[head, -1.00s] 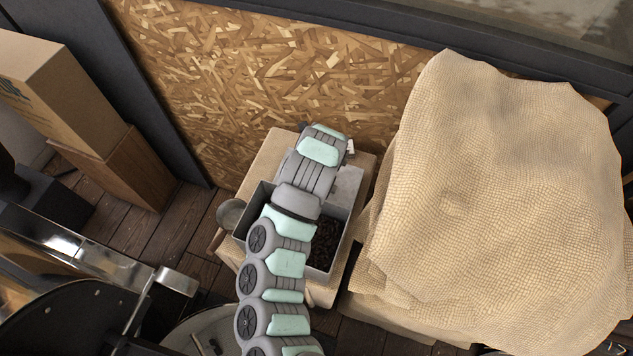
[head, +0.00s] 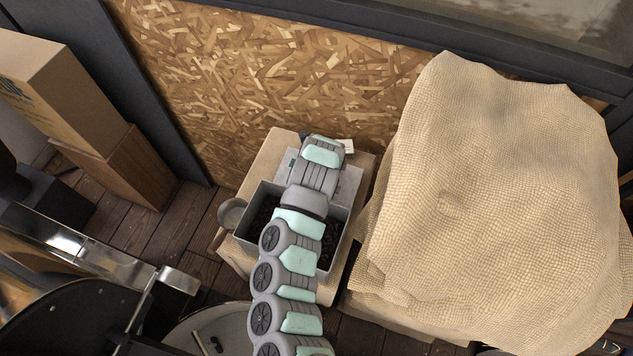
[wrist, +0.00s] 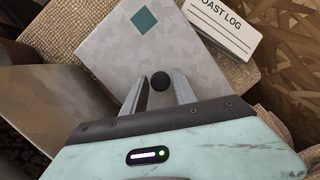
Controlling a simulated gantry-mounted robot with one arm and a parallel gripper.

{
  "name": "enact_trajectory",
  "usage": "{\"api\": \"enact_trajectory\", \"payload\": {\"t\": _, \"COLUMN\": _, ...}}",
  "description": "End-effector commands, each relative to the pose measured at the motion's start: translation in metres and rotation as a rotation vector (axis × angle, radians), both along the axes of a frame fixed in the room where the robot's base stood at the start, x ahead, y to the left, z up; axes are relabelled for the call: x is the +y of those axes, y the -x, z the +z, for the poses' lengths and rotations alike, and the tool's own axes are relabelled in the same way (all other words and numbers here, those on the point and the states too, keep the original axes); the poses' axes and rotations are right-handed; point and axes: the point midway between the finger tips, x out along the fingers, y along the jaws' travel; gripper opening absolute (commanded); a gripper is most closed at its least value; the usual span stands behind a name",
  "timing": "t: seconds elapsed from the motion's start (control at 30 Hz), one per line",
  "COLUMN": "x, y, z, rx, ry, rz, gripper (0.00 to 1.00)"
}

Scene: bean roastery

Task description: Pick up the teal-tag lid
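The teal-tag lid (wrist: 192,60) is a flat mottled grey plate with a teal diamond (wrist: 144,20) and a round black knob (wrist: 159,81). In the head view the lid (head: 347,184) lies behind the bean bin, partly covered by my arm. My gripper (wrist: 161,76) is open, one finger on each side of the knob with visible gaps. I cannot tell how far the fingertips are above the lid. The fingers are hidden in the head view.
An open metal bin (head: 339,239) of dark beans stands in front of the lid on a cloth-covered stand (head: 262,163). A "ROAST LOG" card (wrist: 222,25) lies beside the lid. A burlap-covered heap (head: 490,190) rises at right, with a chipboard wall (head: 270,70) behind.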

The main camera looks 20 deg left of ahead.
Motion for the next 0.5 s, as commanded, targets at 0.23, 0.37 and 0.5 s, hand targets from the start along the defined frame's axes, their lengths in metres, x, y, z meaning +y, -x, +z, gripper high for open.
{"api": "enact_trajectory", "payload": {"t": 0.23, "x": 0.0, "y": 0.0001, "z": 0.0, "rx": 0.0, "ry": 0.0, "rz": 0.0, "gripper": 0.12}}
{"api": "enact_trajectory", "payload": {"t": 0.37, "x": 0.0, "y": 0.0001, "z": 0.0, "rx": 0.0, "ry": 0.0, "rz": 0.0, "gripper": 0.02}}
{"api": "enact_trajectory", "payload": {"t": 0.5, "x": 0.0001, "y": 0.0001, "z": 0.0001, "rx": 0.0, "ry": 0.0, "rz": 0.0, "gripper": 0.0}}
